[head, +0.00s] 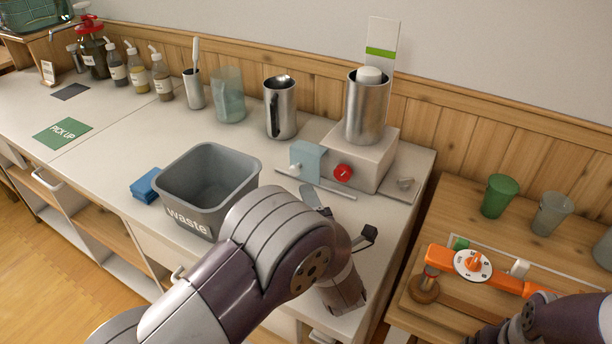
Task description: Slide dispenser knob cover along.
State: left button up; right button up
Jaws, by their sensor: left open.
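The dispenser is a pale box base (378,152) with a steel cylinder (366,108) on top, near the right end of the white counter. A red knob (342,173) is on its front face and shows uncovered. A light blue knob cover (307,158) with a small pale peg sits to the left of the knob, at a thin rail (325,187) along the front. My left gripper (341,217) is open and empty, in front of and below the knob, apart from the cover. My right arm enters at the lower right; its gripper does not show.
A grey waste bin (208,190) stands left of my left arm, with blue sponges (146,186) beside it. A steel pitcher (280,108) stands behind. A small metal piece (404,184) lies right of the base. An orange device (473,264) is on the lower wooden table.

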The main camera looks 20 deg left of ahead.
aim_at(295, 173)
pick_arm(q)
jog(key=x, duration=1)
jog(key=shift+a, duration=0.1)
